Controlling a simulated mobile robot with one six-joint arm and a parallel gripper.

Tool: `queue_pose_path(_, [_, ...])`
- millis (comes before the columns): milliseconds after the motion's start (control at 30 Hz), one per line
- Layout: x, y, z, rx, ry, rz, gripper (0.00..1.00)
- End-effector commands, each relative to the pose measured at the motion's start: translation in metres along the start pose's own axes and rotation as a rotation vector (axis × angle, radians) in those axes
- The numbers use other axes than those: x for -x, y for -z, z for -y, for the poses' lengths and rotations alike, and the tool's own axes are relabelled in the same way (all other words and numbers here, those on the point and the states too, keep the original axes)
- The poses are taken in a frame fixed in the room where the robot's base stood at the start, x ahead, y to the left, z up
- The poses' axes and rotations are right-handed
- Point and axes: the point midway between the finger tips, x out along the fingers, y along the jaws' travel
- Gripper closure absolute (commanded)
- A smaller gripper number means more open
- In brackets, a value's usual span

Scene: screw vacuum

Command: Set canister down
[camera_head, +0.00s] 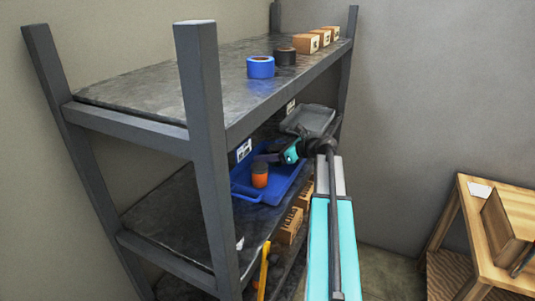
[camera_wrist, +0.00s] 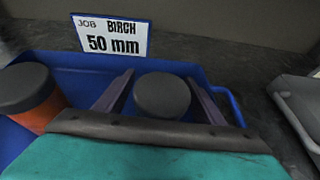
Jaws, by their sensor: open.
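A canister with a round dark cap (camera_wrist: 162,95) stands upright in the blue tray (camera_wrist: 60,63), seen from above in the wrist view. My gripper (camera_wrist: 160,88) is open, with one finger on each side of this canister; whether they touch it I cannot tell. An orange canister with a dark cap (camera_wrist: 28,92) stands to its left in the same tray. In the head view, my gripper (camera_head: 266,157) is over the blue tray (camera_head: 243,191) on the middle shelf, beside the orange canister (camera_head: 260,178). The other canister is hidden there.
A card reading "JOB BIRCH 50 mm" (camera_wrist: 112,37) stands behind the tray. A grey tray (camera_head: 310,119) lies to the right on the shelf. The top shelf (camera_head: 150,85) is above my gripper, and a grey post (camera_head: 207,150) stands at the front.

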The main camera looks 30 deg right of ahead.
Motion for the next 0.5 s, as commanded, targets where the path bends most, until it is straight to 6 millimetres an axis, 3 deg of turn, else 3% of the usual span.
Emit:
queue_pose_path(267, [0.007, -0.002, 0.0, 0.001, 0.001, 0.0, 0.37])
queue_pose_path(500, [0.036, -0.001, 0.0, 0.001, 0.003, 0.001, 0.37])
